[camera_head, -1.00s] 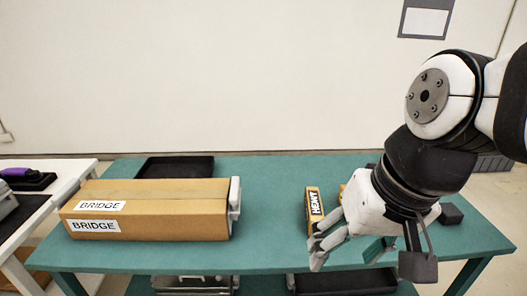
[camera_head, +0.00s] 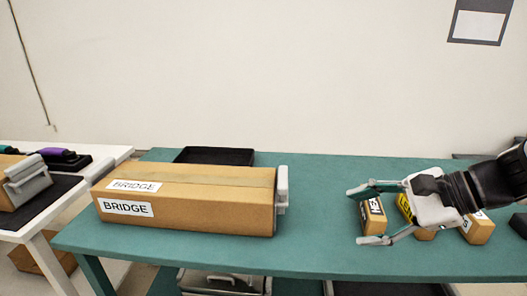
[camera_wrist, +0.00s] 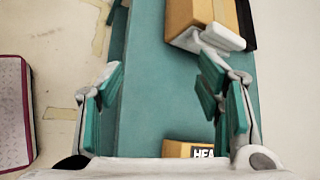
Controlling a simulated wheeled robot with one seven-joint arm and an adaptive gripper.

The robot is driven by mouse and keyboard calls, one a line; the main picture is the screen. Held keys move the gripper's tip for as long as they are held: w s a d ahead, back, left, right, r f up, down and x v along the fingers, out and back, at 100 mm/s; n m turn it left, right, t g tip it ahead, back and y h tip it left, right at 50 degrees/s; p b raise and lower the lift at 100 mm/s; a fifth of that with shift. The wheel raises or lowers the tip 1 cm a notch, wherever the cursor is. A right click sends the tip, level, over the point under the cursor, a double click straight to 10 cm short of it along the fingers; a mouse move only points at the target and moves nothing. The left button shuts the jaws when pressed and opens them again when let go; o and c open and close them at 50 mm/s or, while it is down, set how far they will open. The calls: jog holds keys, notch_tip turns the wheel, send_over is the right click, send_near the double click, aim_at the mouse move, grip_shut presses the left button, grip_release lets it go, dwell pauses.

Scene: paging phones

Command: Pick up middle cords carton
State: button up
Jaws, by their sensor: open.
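Several small brown cartons stand at the right of the green table. The middle carton (camera_head: 425,236) has a yellow label and is partly hidden by my gripper; I cannot read it. The left small carton (camera_head: 373,226) has a dark label, and the right one (camera_head: 479,231) a white label. My gripper (camera_head: 362,215) is open and empty, its fingers pointing left over the left and middle cartons. In the wrist view my gripper (camera_wrist: 160,80) has its fingers spread wide, and a carton lettered "HEA" (camera_wrist: 180,150) shows at the bottom edge, partly hidden.
A long BRIDGE carton (camera_head: 190,205) with a grey bracket (camera_head: 282,190) lies left of my gripper. A black tray (camera_head: 215,156) is behind it. The table (camera_head: 325,225) is bare between the bracket and the cartons. A white table (camera_head: 110,160) stands at left.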

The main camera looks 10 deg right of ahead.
jog(key=w+d+f+m+t+b, duration=0.35)
jog(key=d+m, duration=0.25)
jog(key=d, duration=0.4)
jog(key=m+t+h+b, duration=0.7)
jog(key=m+h, duration=0.6)
jog(key=m, duration=0.2)
send_near(485, 231)
jog(key=x, duration=0.4)
jog(key=shift+a+f, duration=0.15)
jog(key=shift+a, duration=0.05)
jog(key=shift+w+d, duration=0.2)
jog(key=b+x, duration=0.1)
jog(key=x, duration=0.7)
jog(key=shift+b, duration=0.3)
jog(key=shift+b+x, duration=0.95)
jog(key=shift+x, duration=1.65)
jog(key=shift+d, duration=0.1)
grip_shut()
